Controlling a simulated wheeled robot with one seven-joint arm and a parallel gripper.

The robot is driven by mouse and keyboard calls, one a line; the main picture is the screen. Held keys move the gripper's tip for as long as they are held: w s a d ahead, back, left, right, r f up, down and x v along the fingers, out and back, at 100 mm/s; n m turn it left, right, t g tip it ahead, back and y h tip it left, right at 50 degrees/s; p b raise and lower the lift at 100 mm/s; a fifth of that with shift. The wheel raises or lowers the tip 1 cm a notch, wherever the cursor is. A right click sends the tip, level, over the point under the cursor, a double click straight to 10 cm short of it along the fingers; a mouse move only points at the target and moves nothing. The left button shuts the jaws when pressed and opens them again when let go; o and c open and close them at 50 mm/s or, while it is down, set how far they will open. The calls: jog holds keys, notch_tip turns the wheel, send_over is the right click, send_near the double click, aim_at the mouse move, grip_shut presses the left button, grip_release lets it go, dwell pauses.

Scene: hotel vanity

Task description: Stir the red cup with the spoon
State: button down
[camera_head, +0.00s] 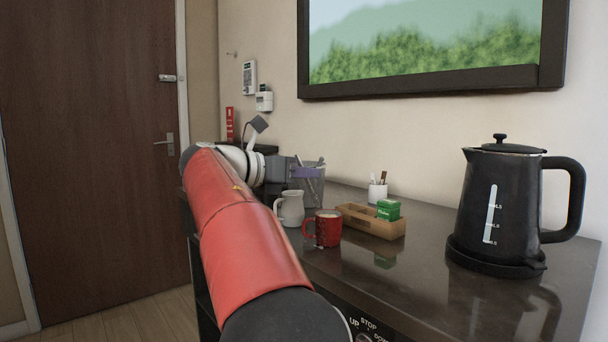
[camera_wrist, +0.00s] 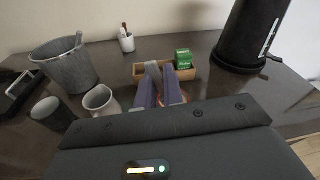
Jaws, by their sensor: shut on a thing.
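The red cup (camera_head: 323,232) stands upright on the dark counter, with a pale content showing at its rim. In the wrist view only a sliver of red (camera_wrist: 184,99) shows beside my fingers, which hide the rest. My gripper (camera_head: 308,173) has purple fingers and is above and a little left of the cup, clear of it in the head view. It also shows in the wrist view (camera_wrist: 158,85), shut on a narrow grey thing between the fingertips, which I take to be the spoon. The spoon's bowl cannot be made out.
A white jug (camera_head: 290,207) stands just left of the cup. A wooden box (camera_head: 370,221) with a green packet (camera_head: 388,210) is behind it to the right. A black kettle (camera_head: 500,205) stands at right, a grey bin (camera_wrist: 65,68) at left. The front right counter is clear.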

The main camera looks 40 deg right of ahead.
dwell(0.4)
jog(key=shift+r, duration=2.55)
